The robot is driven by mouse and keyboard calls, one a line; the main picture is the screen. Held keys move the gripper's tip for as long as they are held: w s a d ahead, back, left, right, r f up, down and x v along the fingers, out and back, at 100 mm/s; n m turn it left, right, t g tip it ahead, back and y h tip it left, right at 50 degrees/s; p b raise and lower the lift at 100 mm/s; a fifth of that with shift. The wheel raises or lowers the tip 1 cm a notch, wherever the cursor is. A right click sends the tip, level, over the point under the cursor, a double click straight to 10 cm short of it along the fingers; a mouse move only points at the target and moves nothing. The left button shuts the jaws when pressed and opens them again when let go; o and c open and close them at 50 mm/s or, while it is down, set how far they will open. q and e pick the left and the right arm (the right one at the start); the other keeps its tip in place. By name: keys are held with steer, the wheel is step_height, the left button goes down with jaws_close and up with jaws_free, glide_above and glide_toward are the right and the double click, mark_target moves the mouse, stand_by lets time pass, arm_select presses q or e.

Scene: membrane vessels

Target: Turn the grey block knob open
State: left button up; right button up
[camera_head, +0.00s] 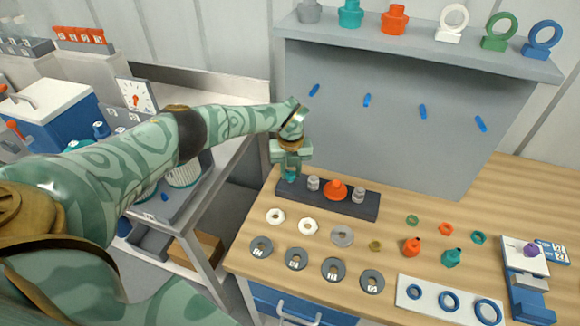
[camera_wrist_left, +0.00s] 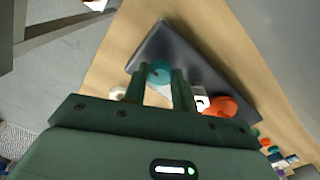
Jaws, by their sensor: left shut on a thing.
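A dark grey block (camera_head: 328,203) lies on the wooden table and carries a row of fittings: a teal one at its left end, a grey one (camera_head: 313,183), an orange one (camera_head: 336,189) and another grey one (camera_head: 358,195). My left gripper (camera_head: 291,170) points down at the block's left end. In the left wrist view its fingers (camera_wrist_left: 159,86) are shut on the teal fitting (camera_wrist_left: 160,70), with the dark block (camera_wrist_left: 180,48) beneath. The fingers hide part of the fitting. I cannot tell which piece is the grey block knob. My right gripper is not in view.
Flat rings and washers (camera_head: 342,236) lie in front of the block. Small orange (camera_head: 411,247) and teal (camera_head: 452,258) fittings stand to the right. A grey back panel (camera_head: 400,130) with blue pegs rises behind. A white plate (camera_head: 420,292) with blue rings lies at the front right.

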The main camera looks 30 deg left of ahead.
mark_target(291, 173)
arm_select(q)
steer(key=shift+w+r+n+p, duration=0.15)
steer(key=shift+n+p, duration=0.15)
steer(key=shift+n, duration=0.3)
steer(key=o, duration=1)
step_height(291, 173, up, 7)
steer(key=shift+r+p, duration=0.2)
steer(key=shift+p, duration=0.8)
